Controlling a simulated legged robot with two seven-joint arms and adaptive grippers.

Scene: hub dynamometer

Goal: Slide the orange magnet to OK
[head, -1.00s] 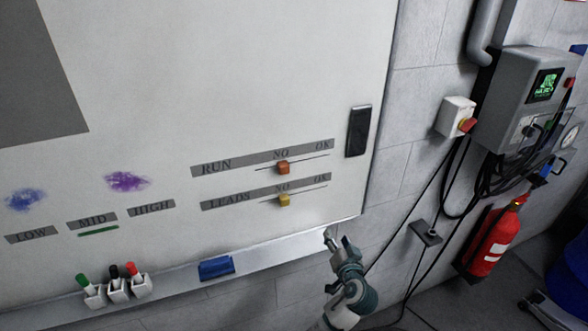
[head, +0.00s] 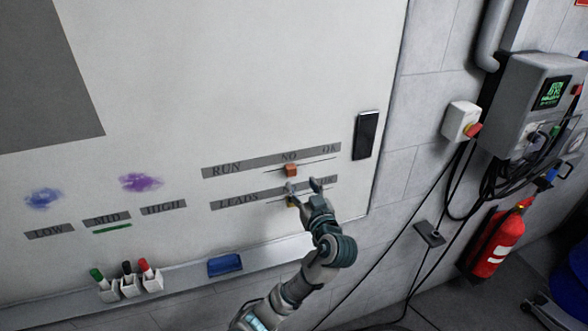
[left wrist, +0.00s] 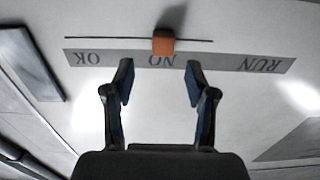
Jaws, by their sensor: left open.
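The orange magnet (head: 291,170) sits on the thin line of the RUN strip (head: 240,165), just under the word NO, with OK at the strip's right end. In the left wrist view the magnet (left wrist: 163,42) appears upside down, beyond and between the fingertips. My left gripper (head: 303,186) is open and empty, just below the magnet and apart from it, in front of the LEADS strip (head: 235,202). The yellow magnet (head: 291,204) on the LEADS line is mostly hidden behind my left gripper. My right gripper is not in view.
A black device (head: 366,134) is mounted on the board right of OK. The ledge below holds a blue eraser (head: 225,265) and marker cups (head: 130,286). A wall box (head: 461,121), cables and a fire extinguisher (head: 497,242) are at the right. The board above the RUN strip is clear.

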